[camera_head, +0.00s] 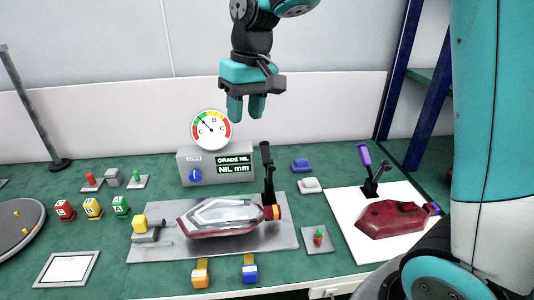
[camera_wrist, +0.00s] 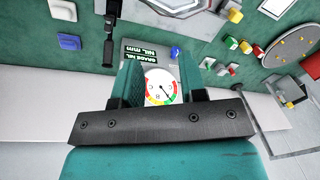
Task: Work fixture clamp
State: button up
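A tail lamp (camera_head: 222,216) with a clear front and red edges lies on a grey fixture plate (camera_head: 150,252) in the head view. A clamp with a black upright handle (camera_head: 266,160) stands at the plate's back right, by the lamp's right end; the handle also shows in the wrist view (camera_wrist: 109,40). A second, dark red lamp (camera_head: 390,218) lies on a white board (camera_head: 352,236) at the right, with a purple-handled clamp (camera_head: 365,160) behind it. My gripper (camera_head: 245,109) is open and empty, high above the back of the table. Its fingers are apart in the wrist view (camera_wrist: 158,85).
A round dial gauge (camera_head: 211,128) stands on a grey box (camera_head: 188,172) reading "GRADE NIL" and "NIL mm". Red, yellow and green lettered blocks (camera_head: 93,208) stand at the left. Blue (camera_head: 300,165) and white (camera_head: 309,185) blocks lie right of the black handle.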

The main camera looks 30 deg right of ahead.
aim_at(265, 150)
jog(key=w+d+f+m+h+b, duration=0.1)
jog(key=w+d+f+m, duration=0.15)
jog(key=w+d, duration=0.4)
jog(key=w+d+f+m, duration=0.2)
jog(key=w+d+m, duration=0.2)
jog(key=w+d, duration=0.3)
jog(key=shift+n+g, duration=0.25)
jog(key=shift+g, duration=0.05)
jog(key=f, duration=1.7)
jog(key=shift+w+a, duration=0.4)
grip_shut()
jog(key=shift+a, duration=0.1)
